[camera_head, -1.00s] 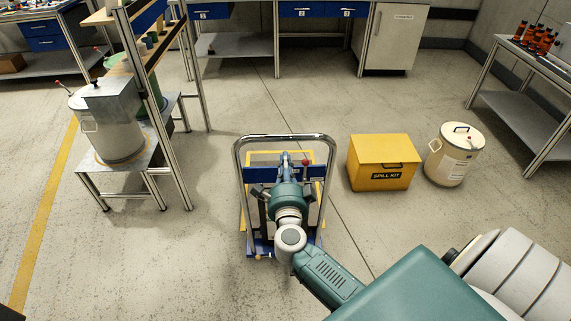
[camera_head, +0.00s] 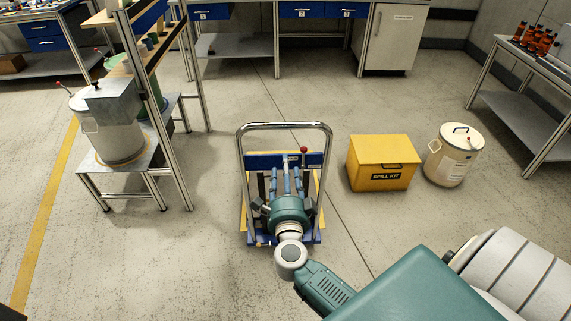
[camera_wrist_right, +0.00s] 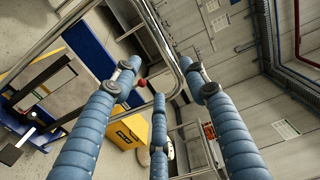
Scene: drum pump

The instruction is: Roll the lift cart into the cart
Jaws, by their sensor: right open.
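The lift cart (camera_head: 257,162) is blue with a tall bent chrome handle and a small red knob; it stands upright mid-floor. Its handle (camera_wrist_right: 158,38) and the red knob also show in the right wrist view. Yellow strips (camera_head: 243,238) show around its base; I cannot tell whether they are floor marking or a frame. My right gripper (camera_head: 286,178) is over the cart, its blue fingers spread. In the right wrist view the right gripper (camera_wrist_right: 155,90) is open and empty, with the chrome handle beyond the fingers. A second, separate cart cannot be made out. My left gripper is out of view.
A yellow spill kit box (camera_head: 381,166) and a white lidded drum (camera_head: 455,157) stand right of the lift cart. A metal stand (camera_head: 150,183) with a white drum is at left. Benches line the back. Floor is clear left of and behind the cart.

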